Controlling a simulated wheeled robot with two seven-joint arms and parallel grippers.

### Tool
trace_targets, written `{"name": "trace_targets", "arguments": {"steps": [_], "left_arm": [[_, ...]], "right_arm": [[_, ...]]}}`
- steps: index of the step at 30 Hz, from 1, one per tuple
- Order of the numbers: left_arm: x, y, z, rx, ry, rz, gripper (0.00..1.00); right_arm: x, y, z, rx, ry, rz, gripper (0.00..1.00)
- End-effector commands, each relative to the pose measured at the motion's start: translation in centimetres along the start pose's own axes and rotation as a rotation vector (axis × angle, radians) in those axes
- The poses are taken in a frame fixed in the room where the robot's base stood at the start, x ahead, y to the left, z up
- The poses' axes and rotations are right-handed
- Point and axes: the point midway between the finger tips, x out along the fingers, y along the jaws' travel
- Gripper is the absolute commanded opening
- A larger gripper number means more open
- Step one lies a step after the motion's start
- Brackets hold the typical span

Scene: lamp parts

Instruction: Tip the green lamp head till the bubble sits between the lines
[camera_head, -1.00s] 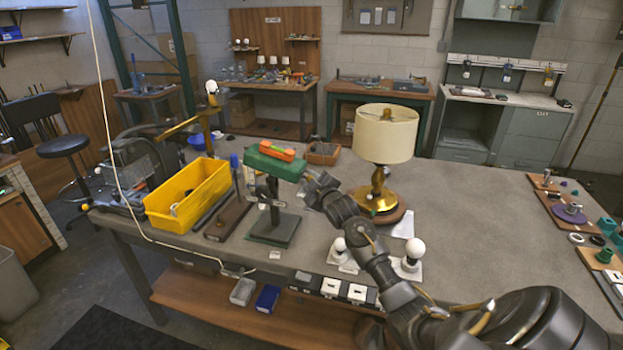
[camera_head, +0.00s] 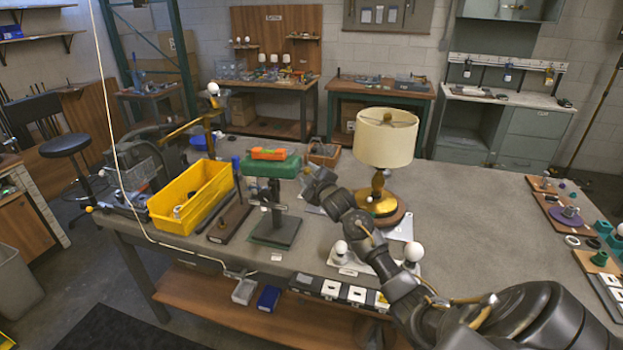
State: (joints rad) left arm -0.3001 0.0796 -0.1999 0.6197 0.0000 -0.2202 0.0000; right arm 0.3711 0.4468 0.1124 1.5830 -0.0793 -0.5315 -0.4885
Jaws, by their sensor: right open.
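The green lamp head (camera_head: 271,168) sits on a dark post and base (camera_head: 275,230) on the grey workbench, and looks nearly level. An orange spirit level (camera_head: 268,154) lies on top of it. A green patch shows on the level, but the bubble and lines are too small to make out. My right gripper (camera_head: 310,177) is open just right of the head's right end; I cannot tell whether it touches. My left gripper is out of view.
A yellow bin (camera_head: 192,199) stands left of the lamp. A brass lamp with a cream shade (camera_head: 385,138) stands to the right, behind my right arm. White bulbs on holders (camera_head: 413,252) sit near the front edge. The bench's right-middle area is clear.

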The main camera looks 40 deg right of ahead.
Motion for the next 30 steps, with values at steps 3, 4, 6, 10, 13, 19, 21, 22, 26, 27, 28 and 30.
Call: {"name": "trace_targets", "arguments": {"steps": [3,4,6,10,13,19,21,22,26,27,28,30], "left_arm": [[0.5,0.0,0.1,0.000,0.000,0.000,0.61],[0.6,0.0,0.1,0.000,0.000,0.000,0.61],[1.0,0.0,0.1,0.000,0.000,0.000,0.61],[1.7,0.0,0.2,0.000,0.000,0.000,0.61],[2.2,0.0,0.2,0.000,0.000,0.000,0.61],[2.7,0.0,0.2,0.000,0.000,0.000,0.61],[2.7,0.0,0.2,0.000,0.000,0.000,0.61],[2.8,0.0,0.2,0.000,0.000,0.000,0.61],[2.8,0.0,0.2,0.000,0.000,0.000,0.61],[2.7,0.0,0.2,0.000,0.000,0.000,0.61],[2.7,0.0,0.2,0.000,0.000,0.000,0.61],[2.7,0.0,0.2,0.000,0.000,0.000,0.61]], "right_arm": [[-1.1,-0.2,0.1,-0.003,0.002,0.000,0.45],[-1.5,-0.2,0.1,-0.004,0.002,-0.001,0.45],[-2.7,-0.3,0.1,-0.004,0.004,-0.001,0.45],[-5.3,-0.3,0.1,-0.005,0.004,0.000,0.45],[-7.2,-0.3,0.0,-0.005,0.004,-0.001,0.45],[-9.8,-0.2,-0.1,-0.003,0.004,0.000,0.45],[-10.3,-0.1,-0.1,-0.003,0.003,-0.001,0.45],[-10.4,-0.1,-0.2,-0.003,0.003,-0.001,0.45],[-10.6,-0.1,-0.2,-0.003,0.004,-0.001,0.45],[-10.6,-0.1,-0.2,-0.003,0.004,-0.001,0.45],[-10.6,-0.1,-0.2,-0.003,0.004,-0.001,0.45],[-10.6,-0.1,-0.2,-0.002,0.004,-0.001,0.45]]}}
